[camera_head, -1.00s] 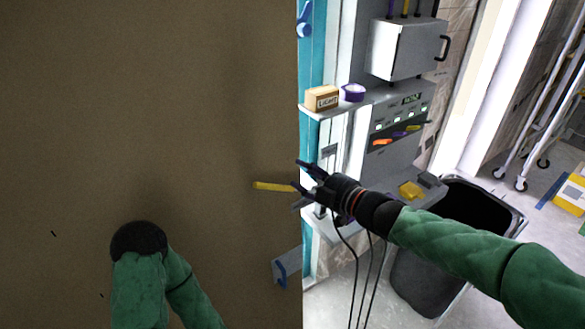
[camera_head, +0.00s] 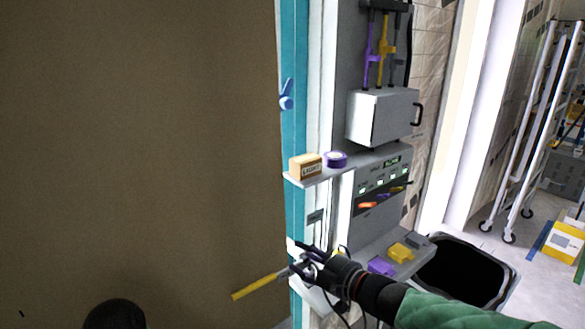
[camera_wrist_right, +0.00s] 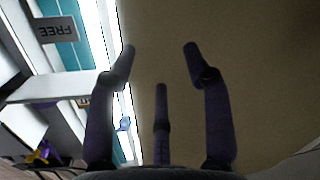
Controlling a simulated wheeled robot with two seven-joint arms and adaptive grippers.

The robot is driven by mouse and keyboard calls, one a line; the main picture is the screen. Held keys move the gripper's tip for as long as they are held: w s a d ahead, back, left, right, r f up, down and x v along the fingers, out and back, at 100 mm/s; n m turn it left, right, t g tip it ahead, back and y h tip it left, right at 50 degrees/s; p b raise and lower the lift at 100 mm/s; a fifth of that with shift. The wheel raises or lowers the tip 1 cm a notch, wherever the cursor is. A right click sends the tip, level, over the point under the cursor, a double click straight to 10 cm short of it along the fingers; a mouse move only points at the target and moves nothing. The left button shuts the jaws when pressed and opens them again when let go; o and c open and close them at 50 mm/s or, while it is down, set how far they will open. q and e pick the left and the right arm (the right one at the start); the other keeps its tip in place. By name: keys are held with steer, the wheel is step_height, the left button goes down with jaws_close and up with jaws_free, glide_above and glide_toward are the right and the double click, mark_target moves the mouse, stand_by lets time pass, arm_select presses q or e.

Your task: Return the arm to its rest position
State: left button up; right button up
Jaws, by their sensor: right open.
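My right gripper (camera_head: 302,264) reaches in from the lower right of the head view, in front of the brown panel's right edge and the grey shelf unit. Its dark fingers are spread and nothing shows between them in the right wrist view (camera_wrist_right: 160,58). A yellow bar (camera_head: 254,287) lies just left of the fingertips in the head view; I cannot tell whether they touch. The large brown panel (camera_head: 140,140) fills the left side of the head view and also backs the fingers in the wrist view (camera_wrist_right: 260,70). My left gripper is not in view.
Right of the panel are a teal strip (camera_head: 294,150), a small shelf with a light-brown box (camera_head: 305,168) and purple tape roll (camera_head: 335,160), a white cabinet (camera_head: 378,118) and a control panel (camera_head: 366,190). A black bin (camera_head: 470,275) stands at lower right.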

steer(key=s+d+f+m+g+h, duration=0.25)
steer(key=f+m, duration=0.35)
steer(key=f, duration=1.1)
steer(key=s+d+f+m+g+h, duration=0.25)
steer(key=f+m, duration=0.25)
steer(key=f, duration=1.1)
steer(key=s+f+m+g+h, duration=0.2)
steer(key=s+f+m+g, duration=0.4)
steer(key=s+f, duration=1.2)
steer(key=s, duration=0.3)
steer(key=shift+s+d+m, duration=0.15)
steer(key=shift+d+m, duration=0.25)
steer(key=shift+f, duration=0.1)
